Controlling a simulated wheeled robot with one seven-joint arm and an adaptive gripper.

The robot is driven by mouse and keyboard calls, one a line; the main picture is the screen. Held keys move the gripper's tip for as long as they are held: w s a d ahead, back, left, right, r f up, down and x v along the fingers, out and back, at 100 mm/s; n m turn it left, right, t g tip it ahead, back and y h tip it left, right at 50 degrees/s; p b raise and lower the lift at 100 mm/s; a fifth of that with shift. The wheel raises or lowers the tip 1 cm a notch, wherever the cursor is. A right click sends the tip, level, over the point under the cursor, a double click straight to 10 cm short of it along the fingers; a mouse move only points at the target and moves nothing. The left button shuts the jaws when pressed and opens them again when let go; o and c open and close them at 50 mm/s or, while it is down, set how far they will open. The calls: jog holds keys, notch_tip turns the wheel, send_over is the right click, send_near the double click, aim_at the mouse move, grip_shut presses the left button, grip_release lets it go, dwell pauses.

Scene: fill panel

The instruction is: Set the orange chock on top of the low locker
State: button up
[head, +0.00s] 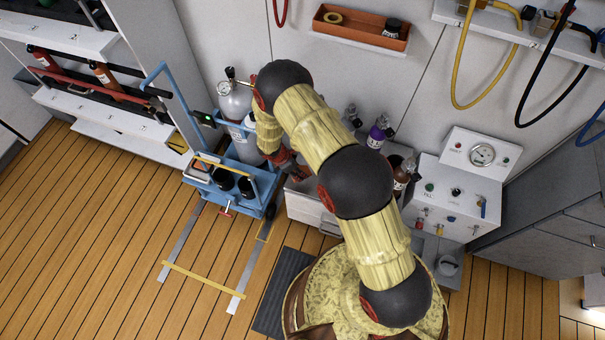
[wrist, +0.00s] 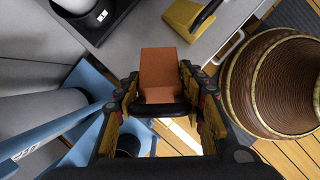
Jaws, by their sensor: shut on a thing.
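The orange chock (wrist: 160,72) sits between the two fingers of my gripper (wrist: 158,88) in the wrist view, and the fingers are shut on it. The low locker (head: 304,208) is a pale grey box with a front handle, beside the blue trolley in the head view. Its grey top (wrist: 140,35) shows behind the chock in the wrist view. The chock appears near the locker's front edge; I cannot tell the gap between it and the top. In the head view my arm hides most of the gripper and much of the locker top.
A blue trolley (head: 232,188) with gas cylinders stands directly left of the locker. In the wrist view, a yellow object (wrist: 190,14) and a dark-based cylinder (wrist: 92,16) are at the locker top. A control panel (head: 462,185) stands to the right.

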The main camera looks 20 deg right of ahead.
jog(key=f, duration=0.1)
jog(key=w+d+f, duration=0.1)
jog(key=w+d+f+b, duration=0.1)
jog(key=f, duration=0.1)
jog(key=shift+w, duration=0.2)
jog(key=shift+w+d+f+b, duration=0.15)
jog(key=shift+f+b, duration=0.25)
jog(key=shift+f, duration=0.55)
jog(key=shift+w+d+f+b, duration=0.1)
jog(key=shift+f+b, duration=0.3)
jog(key=shift+f, duration=0.5)
jog(key=shift+f, duration=0.15)
jog(key=o, duration=1.4)
jog(key=shift+s, duration=0.1)
jog(key=shift+o, duration=0.2)
